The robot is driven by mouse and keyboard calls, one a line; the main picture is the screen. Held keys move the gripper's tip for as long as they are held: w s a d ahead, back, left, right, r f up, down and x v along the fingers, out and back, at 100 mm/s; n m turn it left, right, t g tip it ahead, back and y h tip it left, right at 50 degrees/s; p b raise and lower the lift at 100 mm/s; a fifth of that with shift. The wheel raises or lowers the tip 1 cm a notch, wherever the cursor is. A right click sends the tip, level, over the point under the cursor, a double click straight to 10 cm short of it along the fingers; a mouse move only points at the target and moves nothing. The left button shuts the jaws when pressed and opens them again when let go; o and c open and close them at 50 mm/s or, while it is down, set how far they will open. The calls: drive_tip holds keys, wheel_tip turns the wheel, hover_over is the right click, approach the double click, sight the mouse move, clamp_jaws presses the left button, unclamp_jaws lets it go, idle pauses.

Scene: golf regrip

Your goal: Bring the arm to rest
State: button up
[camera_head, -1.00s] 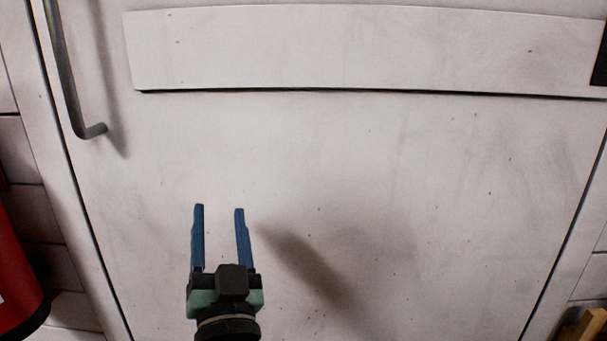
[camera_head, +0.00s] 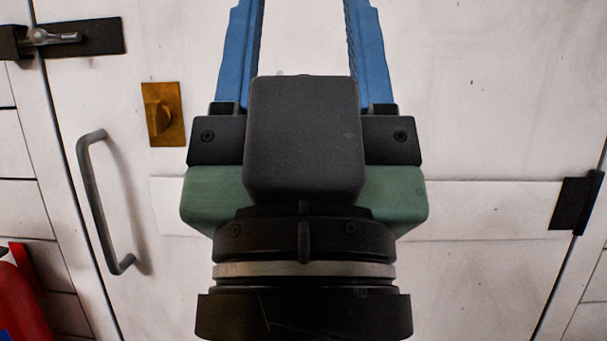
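My gripper (camera_head: 304,20) fills the middle of the head view, close to the camera and pointing up. Its two blue fingers are spread wide apart, and only the white door shows between them. Their tips run out of the top of the picture. The green and black gripper body hides the middle of the door behind it. The gripper holds nothing that I can see.
A white door (camera_head: 490,130) stands behind my gripper. It has a grey pull handle (camera_head: 90,205), a brass turn-knob plate (camera_head: 162,114), a black bolt (camera_head: 85,38) and a black hinge (camera_head: 575,203). A red cylinder (camera_head: 22,305) stands at the lower left.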

wheel_tip(320, 180, up, 24)
drive_tip(key=p, duration=2.1)
drive_tip(key=shift+p, duration=0.3)
